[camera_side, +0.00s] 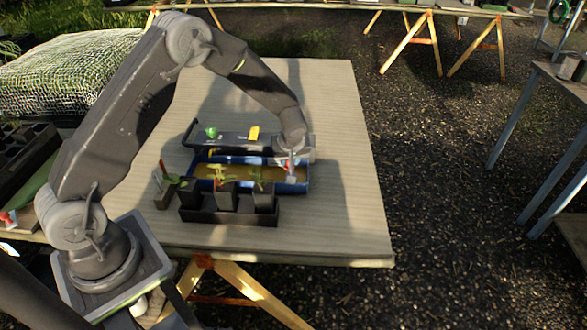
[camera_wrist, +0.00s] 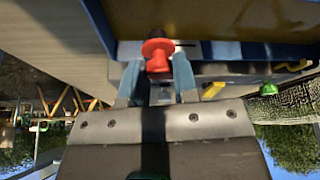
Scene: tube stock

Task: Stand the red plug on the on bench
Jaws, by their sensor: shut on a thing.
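The red plug (camera_wrist: 157,50) is between the two pale blue fingers of my gripper (camera_wrist: 156,68) in the wrist view, and the jaws are shut on it. In the side view my gripper (camera_side: 290,170) points down at the right end of the blue tray (camera_side: 302,187). Only a small reddish bit of the plug shows there, and its lower end is hard to make out. The bench (camera_side: 345,130) is a pale wooden top under all of this.
A black rack (camera_side: 230,214) with several potted seedlings stands in front of the tray. A dark holder (camera_side: 235,140) with a green piece (camera_side: 211,133) and a yellow piece (camera_side: 254,133) stands behind it. The bench is clear to the right and at the back.

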